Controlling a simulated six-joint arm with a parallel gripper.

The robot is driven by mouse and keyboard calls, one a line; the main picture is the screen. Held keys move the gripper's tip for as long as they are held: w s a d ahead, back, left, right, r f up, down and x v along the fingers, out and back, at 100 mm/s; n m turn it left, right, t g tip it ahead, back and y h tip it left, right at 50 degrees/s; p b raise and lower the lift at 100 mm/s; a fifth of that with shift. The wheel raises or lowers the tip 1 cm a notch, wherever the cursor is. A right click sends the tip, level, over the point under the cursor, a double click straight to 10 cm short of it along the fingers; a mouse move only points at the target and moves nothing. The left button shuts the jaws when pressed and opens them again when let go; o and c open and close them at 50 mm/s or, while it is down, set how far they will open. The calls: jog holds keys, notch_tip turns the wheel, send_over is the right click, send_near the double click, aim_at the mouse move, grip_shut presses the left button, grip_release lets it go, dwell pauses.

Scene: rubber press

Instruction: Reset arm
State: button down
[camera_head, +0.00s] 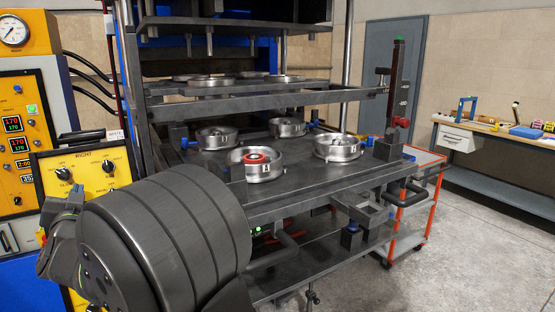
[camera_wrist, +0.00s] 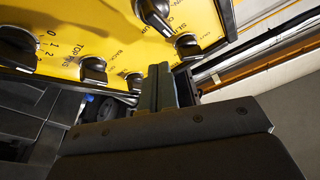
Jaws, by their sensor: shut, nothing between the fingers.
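My gripper (camera_wrist: 160,72) is shut and empty. In the wrist view its two dark fingers lie together just in front of a yellow control panel (camera_wrist: 85,30) with black knobs. I cannot tell whether the fingers touch the panel. The same yellow panel (camera_head: 87,172) shows at the left in the head view. My large dark arm link fills the lower left there and hides the panel's lower part. My fingertips cannot be made out clearly in the head view.
The open press holds several round metal moulds on its lower plate (camera_head: 225,175); the front-left mould (camera_head: 257,171) has a red ring inside. An orange-framed cart (camera_head: 411,222) stands right of the press. A workbench (camera_head: 490,140) with tools is farther right. Floor between them is clear.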

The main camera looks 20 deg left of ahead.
jog(key=shift+w+a+r+n, duration=0.1)
jog(key=shift+a+r+n, duration=0.3)
jog(key=shift+a+n, duration=0.2)
jog(key=c, duration=2.2)
grip_release()
jog(key=c, duration=1.5)
grip_release()
jog(key=n+g+y, duration=0.3)
jog(key=n+g, duration=0.4)
jog(key=n, duration=1)
send_near(64, 176)
jog(key=x, duration=0.9)
jog(key=shift+w+a, duration=0.15)
jog(key=shift+a, duration=0.15)
jog(key=c, duration=0.6)
